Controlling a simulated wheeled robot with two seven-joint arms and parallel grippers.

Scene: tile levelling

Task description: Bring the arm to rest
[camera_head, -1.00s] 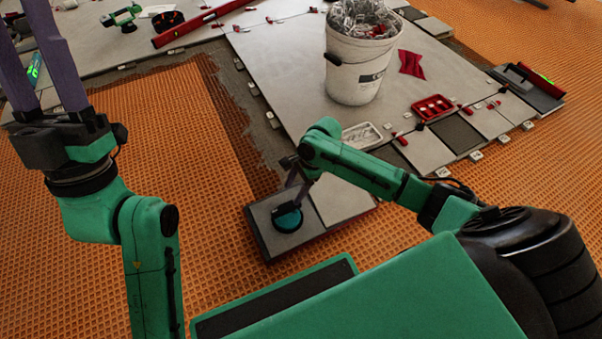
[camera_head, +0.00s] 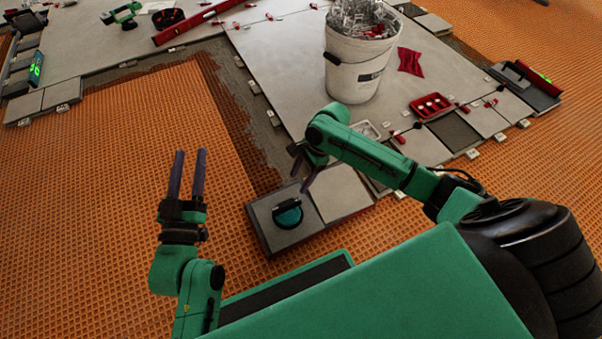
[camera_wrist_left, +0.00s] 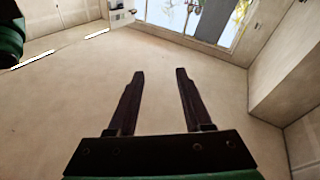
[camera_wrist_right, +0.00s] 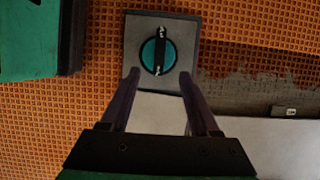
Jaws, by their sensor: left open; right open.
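My left gripper (camera_head: 187,175) is open and empty above the orange mat, its fingers pointing up. In the left wrist view its fingers (camera_wrist_left: 158,75) are apart with only a plain pale surface and a window beyond. My right gripper (camera_head: 299,172) is open, near the grey tile that bears a teal suction cup (camera_head: 288,214). In the right wrist view the right fingers (camera_wrist_right: 158,75) are apart, and the teal cup (camera_wrist_right: 158,56) lies beyond the tips with nothing held between them.
A white bucket (camera_head: 356,72) of clips stands on the laid tiles. A red tray (camera_head: 431,106), a white tray (camera_head: 366,132) and a red cloth (camera_head: 410,61) lie near it. A red level (camera_head: 196,21) lies at the back. The orange mat (camera_head: 120,150) at left is clear.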

